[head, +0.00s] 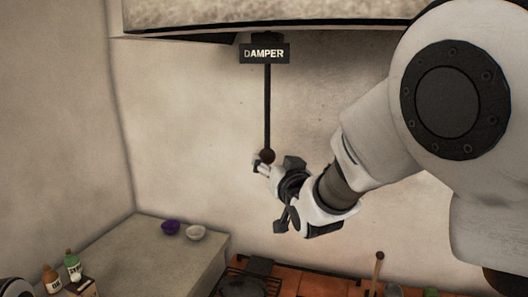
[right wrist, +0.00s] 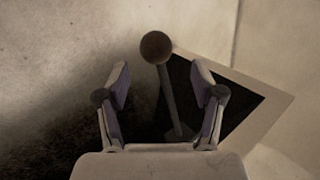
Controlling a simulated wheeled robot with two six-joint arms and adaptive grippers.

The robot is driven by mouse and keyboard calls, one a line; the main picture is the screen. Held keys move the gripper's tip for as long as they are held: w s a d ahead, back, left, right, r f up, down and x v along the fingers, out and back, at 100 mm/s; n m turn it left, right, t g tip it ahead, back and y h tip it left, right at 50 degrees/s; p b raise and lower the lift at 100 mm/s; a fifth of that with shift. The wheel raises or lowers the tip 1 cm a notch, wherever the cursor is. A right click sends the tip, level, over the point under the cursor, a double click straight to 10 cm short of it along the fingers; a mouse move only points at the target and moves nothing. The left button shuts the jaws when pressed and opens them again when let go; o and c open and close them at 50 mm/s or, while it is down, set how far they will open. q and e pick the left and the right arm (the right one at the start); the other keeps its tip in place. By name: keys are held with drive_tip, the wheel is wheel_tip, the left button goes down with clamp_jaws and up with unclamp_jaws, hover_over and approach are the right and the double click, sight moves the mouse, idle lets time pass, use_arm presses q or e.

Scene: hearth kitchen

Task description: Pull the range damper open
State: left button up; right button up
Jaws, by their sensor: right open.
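The damper is a thin dark rod (head: 267,105) hanging down the wall from under the hood, with a round brown knob (head: 267,156) at its lower end. A black sign reading DAMPER (head: 264,53) is at its top. My right gripper (head: 261,164) is at the knob in the head view and partly overlaps it. In the right wrist view the right gripper (right wrist: 160,88) is open, its two fingers apart on either side of the rod, with the knob (right wrist: 156,47) showing beyond the fingertips. I cannot tell whether a finger touches it. My left gripper is not visible.
The hood edge (head: 200,33) runs above. A dark pan (head: 243,284) and orange tiles (head: 310,283) lie below my right arm. The wall left of the rod is clear.

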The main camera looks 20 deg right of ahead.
sight(269, 158)
drive_tip(key=w, duration=0.2)
drive_tip(key=w+p, duration=0.1)
drive_tip(key=w, duration=0.1)
drive_tip(key=w+p, duration=0.1)
drive_tip(key=shift+w+d+f, duration=0.1)
drive_tip(key=shift+w+d, duration=0.25)
drive_tip(key=shift+w, duration=0.05)
drive_tip(key=shift+w+a+p, duration=0.1)
drive_tip(key=shift+w+p, duration=0.15)
drive_tip(key=shift+p, duration=0.1)
drive_tip(key=shift+s+a, duration=0.1)
